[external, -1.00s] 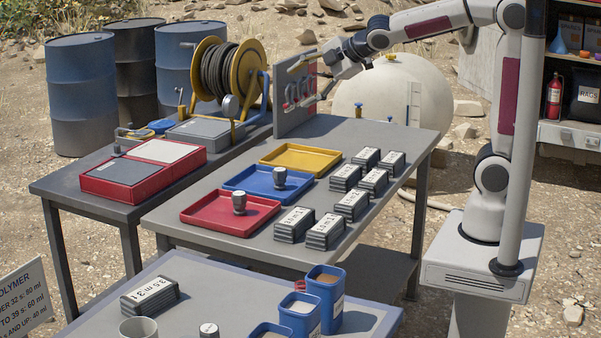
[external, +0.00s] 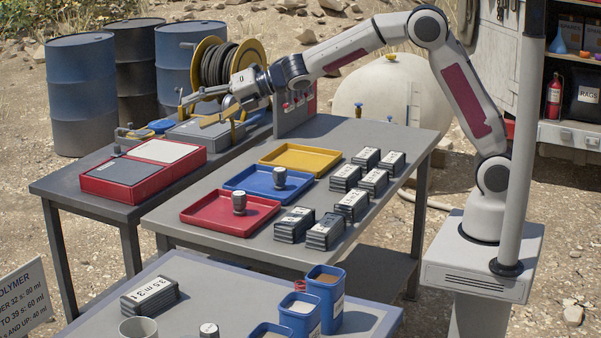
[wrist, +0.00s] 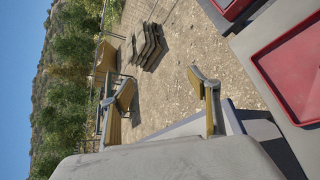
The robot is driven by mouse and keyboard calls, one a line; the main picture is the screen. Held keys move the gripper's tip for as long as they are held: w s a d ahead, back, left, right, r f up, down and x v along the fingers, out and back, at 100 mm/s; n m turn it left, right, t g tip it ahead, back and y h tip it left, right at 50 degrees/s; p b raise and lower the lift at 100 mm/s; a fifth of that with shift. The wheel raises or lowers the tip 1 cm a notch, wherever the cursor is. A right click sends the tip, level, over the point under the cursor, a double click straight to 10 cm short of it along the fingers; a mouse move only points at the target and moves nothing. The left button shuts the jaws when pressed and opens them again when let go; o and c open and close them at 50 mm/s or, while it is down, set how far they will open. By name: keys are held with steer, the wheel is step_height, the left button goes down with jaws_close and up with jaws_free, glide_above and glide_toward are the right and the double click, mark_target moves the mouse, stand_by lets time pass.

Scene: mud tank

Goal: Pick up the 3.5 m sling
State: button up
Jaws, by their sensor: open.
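Several dark folded bundles with white labels lie on the middle table, one of them near its front edge (external: 325,232); their labels are too small to read. Another dark bundle (external: 149,296) lies on the near table, and its label seems to read "3.5 m 3 t". My gripper (external: 199,111) is open and empty, raised above the grey box on the left table, well behind and above the bundles. In the wrist view, its two fingers (wrist: 162,90) stand apart with nothing between them. No labelled sling is clear in that view.
Red (external: 215,222), blue (external: 240,191) and yellow (external: 331,164) trays lie on the middle table; the red and blue ones each hold a small cylinder. A hose reel (external: 256,85) and an upright panel (external: 295,122) stand near my gripper. Blue cups (external: 325,278) crowd the near table.

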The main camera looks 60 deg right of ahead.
steer(key=w+a+f+n+g+y, duration=0.1)
steer(key=w+a+f+n+y, duration=0.15)
steer(key=a+f+n, duration=0.45)
steer(key=n+g+y, duration=0.6)
steer(key=n+g, duration=0.3)
steer(key=n, duration=0.6)
glide_toward(153, 287)
steer(key=x, duration=0.3)
steer(key=shift+w+a+r+h, duration=0.15)
steer(key=shift+a+h, duration=0.1)
steer(key=shift+a, duration=0.15)
steer(key=shift+w+a+f+g, duration=0.15)
steer(key=shift+a+f, duration=0.1)
steer(key=shift+a, duration=0.3)
steer(key=shift+w+a+f+g, duration=0.15)
steer(key=shift+a+f, duration=0.1)
steer(key=shift+a, duration=0.35)
steer(key=shift+s+a+f, duration=0.1)
steer(key=shift+a, duration=0.05)
steer(key=shift+x, duration=2.45)
steer(key=shift+f, duration=0.1)
